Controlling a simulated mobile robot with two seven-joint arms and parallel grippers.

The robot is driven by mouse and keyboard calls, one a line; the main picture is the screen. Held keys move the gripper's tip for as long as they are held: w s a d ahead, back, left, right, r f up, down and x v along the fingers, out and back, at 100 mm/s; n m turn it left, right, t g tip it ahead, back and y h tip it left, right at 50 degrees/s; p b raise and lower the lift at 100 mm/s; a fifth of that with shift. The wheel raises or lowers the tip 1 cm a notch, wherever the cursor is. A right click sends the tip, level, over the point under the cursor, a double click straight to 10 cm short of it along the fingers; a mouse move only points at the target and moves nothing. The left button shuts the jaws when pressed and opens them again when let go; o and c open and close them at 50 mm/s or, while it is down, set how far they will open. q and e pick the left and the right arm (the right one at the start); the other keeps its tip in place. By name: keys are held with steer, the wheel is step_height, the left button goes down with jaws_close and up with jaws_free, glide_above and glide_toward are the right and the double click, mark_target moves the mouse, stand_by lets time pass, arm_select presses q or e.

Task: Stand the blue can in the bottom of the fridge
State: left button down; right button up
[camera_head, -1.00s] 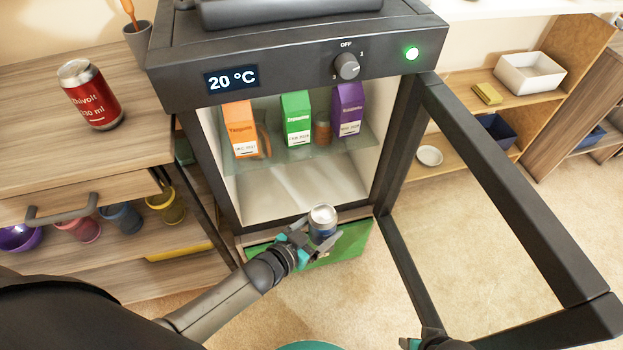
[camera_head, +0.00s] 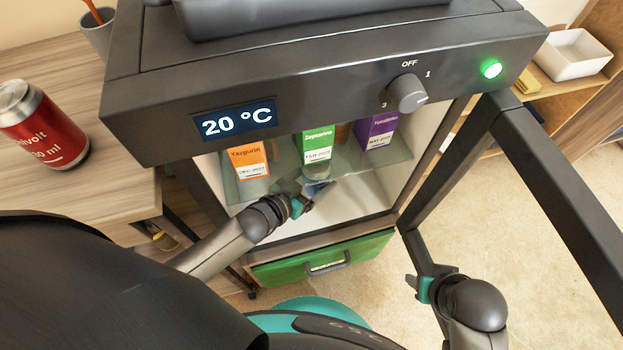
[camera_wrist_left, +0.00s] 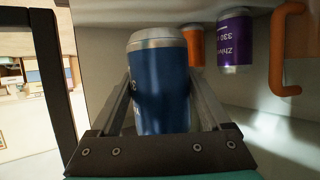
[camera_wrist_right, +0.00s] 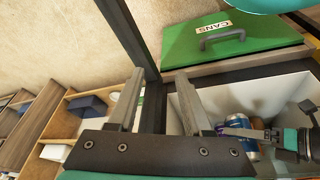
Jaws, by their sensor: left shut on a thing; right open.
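The blue can (camera_head: 317,187) is mostly hidden in the head view, inside the open fridge (camera_head: 340,112) below its glass shelf. In the left wrist view the can (camera_wrist_left: 160,82) sits between both fingers of my left gripper (camera_wrist_left: 163,100), shut on it. My left gripper also shows in the head view (camera_head: 312,199), reaching over the pale fridge floor (camera_head: 362,203). I cannot tell whether the can touches the floor. My right gripper (camera_head: 418,286) is open and empty outside the fridge, near the door frame (camera_head: 425,255).
The fridge door (camera_head: 560,175) stands open at right. Orange (camera_head: 250,160), green (camera_head: 317,146) and purple (camera_head: 377,131) cartons stand on the shelf. A green drawer (camera_head: 285,271) is below. A red can (camera_head: 45,125) stands left.

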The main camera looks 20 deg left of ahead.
mark_target(316, 192)
arm_select(q)
steer(key=shift+s+d+f+b, duration=0.15)
steer(key=shift+s+f+b, duration=0.05)
steer(key=shift+f+b, duration=0.25)
steer(key=shift+s+d+f+b, duration=0.15)
steer(key=shift+f+b, duration=0.25)
steer(key=shift+f, duration=0.05)
steer(key=shift+f+b, duration=0.45)
steer(key=shift+b, duration=0.05)
step_height(316, 192, down, 3)
steer(key=b, duration=0.3)
steer(key=shift+w, duration=0.1)
steer(key=shift+w+a, duration=0.1)
steer(key=shift+a, duration=0.05)
arm_select(e)
steer(key=w+a+r+t+y, duration=0.3)
steer(key=w+a+r+t, duration=0.3)
steer(key=a+t, duration=0.1)
steer(key=shift+w+a+n+y, duration=0.25)
steer(key=shift+a+n+y, duration=0.15)
steer(key=shift+a, duration=0.15)
arm_select(q)
steer(key=shift+f+b, duration=0.2)
steer(key=shift+b, duration=0.15)
jaws_free()
arm_select(e)
steer(key=shift+a+t, duration=0.1)
steer(key=shift+t, duration=0.3)
